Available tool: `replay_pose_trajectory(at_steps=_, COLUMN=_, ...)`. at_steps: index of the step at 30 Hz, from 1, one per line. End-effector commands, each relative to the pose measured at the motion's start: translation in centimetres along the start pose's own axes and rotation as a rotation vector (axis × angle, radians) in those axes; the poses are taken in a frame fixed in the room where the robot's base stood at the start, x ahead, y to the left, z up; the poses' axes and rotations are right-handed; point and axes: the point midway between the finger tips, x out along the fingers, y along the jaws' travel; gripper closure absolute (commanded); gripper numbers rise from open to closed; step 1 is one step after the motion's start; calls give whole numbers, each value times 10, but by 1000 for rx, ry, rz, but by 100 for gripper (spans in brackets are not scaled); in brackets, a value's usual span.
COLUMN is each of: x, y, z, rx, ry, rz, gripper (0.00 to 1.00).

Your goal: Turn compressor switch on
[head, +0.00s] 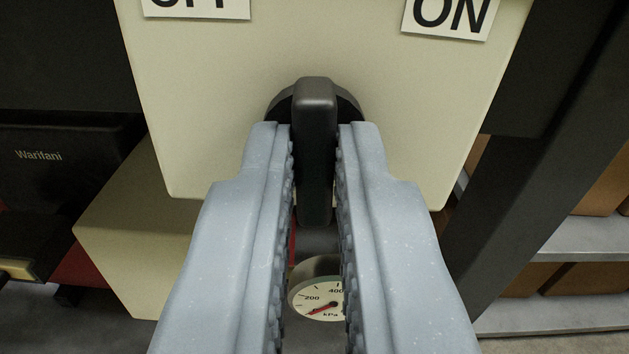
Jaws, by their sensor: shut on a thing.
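The compressor switch (316,115) is a black rotary knob with a raised bar handle on the front of a cream box (220,120). Its bar stands about vertical in the head view. An "OFF" label (197,7), partly cut off, is at the upper left of the box, and an "ON" label (449,16) is at the upper right. My gripper (315,135) has its two grey-blue ribbed fingers on either side of the bar and is shut on it. The fingers hide the sides of the knob's round base.
A pressure gauge (320,291) marked in kPa shows below the switch, its red needle pointing lower left. A dark post (535,150) stands at the right, with shelves (580,238) and brown boxes behind it. A black case (65,160) marked "Warifani" is at the left.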

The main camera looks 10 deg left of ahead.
Motion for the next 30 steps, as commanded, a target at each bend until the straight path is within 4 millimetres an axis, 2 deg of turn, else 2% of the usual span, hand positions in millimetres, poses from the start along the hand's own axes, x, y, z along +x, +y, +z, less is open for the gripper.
replay_pose_trajectory(at_steps=15, x=0, y=2, z=0, rx=438, ry=1, rz=1, gripper=100)
replay_pose_trajectory(at_steps=21, x=0, y=3, z=0, rx=540, ry=1, rz=2, gripper=100)
replay_pose_trajectory(at_steps=30, x=0, y=4, z=1, rx=605, ry=1, rz=3, gripper=100)
